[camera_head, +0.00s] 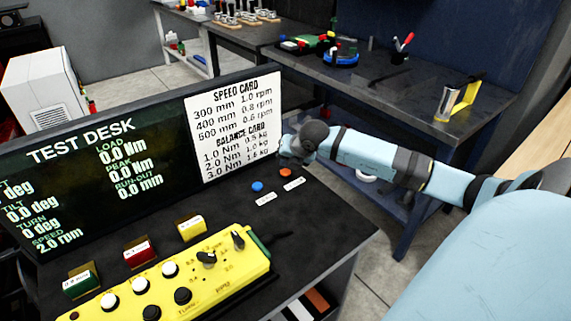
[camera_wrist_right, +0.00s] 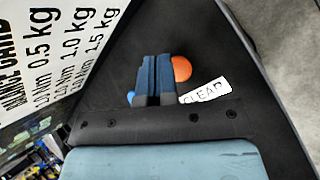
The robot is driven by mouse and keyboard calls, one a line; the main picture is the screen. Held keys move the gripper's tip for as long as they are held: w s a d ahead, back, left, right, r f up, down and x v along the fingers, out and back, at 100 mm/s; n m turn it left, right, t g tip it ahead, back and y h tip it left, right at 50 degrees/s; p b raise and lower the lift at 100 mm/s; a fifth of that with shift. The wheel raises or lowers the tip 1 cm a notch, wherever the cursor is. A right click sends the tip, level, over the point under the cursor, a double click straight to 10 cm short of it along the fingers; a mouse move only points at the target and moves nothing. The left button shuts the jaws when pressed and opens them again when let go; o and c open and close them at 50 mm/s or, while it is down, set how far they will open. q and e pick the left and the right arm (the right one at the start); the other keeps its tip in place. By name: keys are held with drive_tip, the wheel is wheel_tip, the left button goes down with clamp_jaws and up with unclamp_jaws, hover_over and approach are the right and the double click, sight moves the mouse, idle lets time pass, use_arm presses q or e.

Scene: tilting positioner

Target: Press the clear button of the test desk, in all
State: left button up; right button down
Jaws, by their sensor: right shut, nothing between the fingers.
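The test desk (camera_head: 330,225) has a dark top with a raised screen (camera_head: 100,165) behind it. The clear button is the orange round button (camera_head: 286,173) near the desk's right side. In the right wrist view the orange button (camera_wrist_right: 181,68) lies just right of my fingertips, partly hidden by them, with the "CLEAR" label (camera_wrist_right: 205,91) below it. A blue button (camera_head: 257,187) sits left of it, mostly hidden in the wrist view (camera_wrist_right: 131,96). My right gripper (camera_head: 287,158) is shut and empty, close behind the orange button; I cannot tell any contact. My left gripper is not seen.
A yellow control box (camera_head: 185,290) with knobs and several small coloured blocks occupy the front left of the desk. The white speed and balance card (camera_head: 236,125) stands close left of my right gripper. A dark workbench (camera_head: 390,100) with tools is behind.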

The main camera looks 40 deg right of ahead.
idle(0.8)
drive_tip(key=shift+f+b, duration=0.45)
drive_tip(key=shift+f, duration=0.1)
idle(0.3)
